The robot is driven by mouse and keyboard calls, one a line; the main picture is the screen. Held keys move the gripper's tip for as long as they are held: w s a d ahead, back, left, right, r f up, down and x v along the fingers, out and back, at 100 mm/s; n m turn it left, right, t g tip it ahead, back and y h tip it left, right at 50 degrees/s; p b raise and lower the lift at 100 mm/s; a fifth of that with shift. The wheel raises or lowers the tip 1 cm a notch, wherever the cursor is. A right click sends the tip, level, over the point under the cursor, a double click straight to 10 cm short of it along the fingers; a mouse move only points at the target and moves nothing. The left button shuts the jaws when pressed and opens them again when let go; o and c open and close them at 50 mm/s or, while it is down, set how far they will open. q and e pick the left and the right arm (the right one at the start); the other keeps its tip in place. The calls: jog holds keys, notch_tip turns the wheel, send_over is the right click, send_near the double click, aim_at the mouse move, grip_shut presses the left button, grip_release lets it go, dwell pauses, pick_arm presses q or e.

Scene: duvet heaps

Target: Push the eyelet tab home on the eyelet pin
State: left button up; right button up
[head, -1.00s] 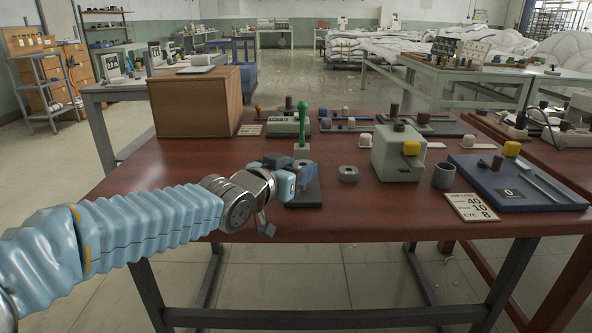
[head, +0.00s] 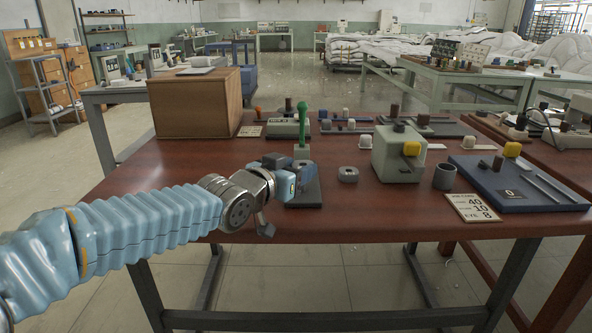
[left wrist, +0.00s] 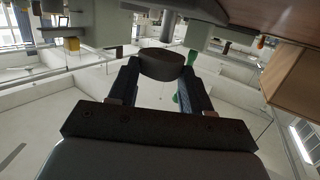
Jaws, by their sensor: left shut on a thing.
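My left gripper (head: 300,174) reaches in from the left over the front of the wooden table. It is beside a dark base plate (head: 306,194) with a green upright handle (head: 301,122) behind it. In the left wrist view, the two fingers (left wrist: 158,82) are shut on a dark rounded piece (left wrist: 162,66), which may be the eyelet tab. In the head view the gripper hides this piece. I cannot make out the eyelet pin, nor whether the held piece touches it. My right gripper is not in view.
A grey block with a hole (head: 348,174) lies right of the gripper. A grey-green box fixture (head: 396,155), a dark cup (head: 444,176), a number card (head: 472,207) and a blue tray (head: 530,196) stand further right. A wooden box (head: 194,105) stands at the back left.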

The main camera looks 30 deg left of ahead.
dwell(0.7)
pick_arm(q)
jog(key=shift+f+b, duration=0.35)
jog(key=shift+b, duration=0.3)
jog(key=shift+f, duration=0.15)
jog(key=shift+f+b, duration=0.2)
jog(key=shift+b, duration=0.15)
dwell(0.7)
jog(key=shift+a+b, duration=0.15)
jog(key=shift+b, duration=0.25)
dwell(0.4)
jog(key=shift+r, duration=0.15)
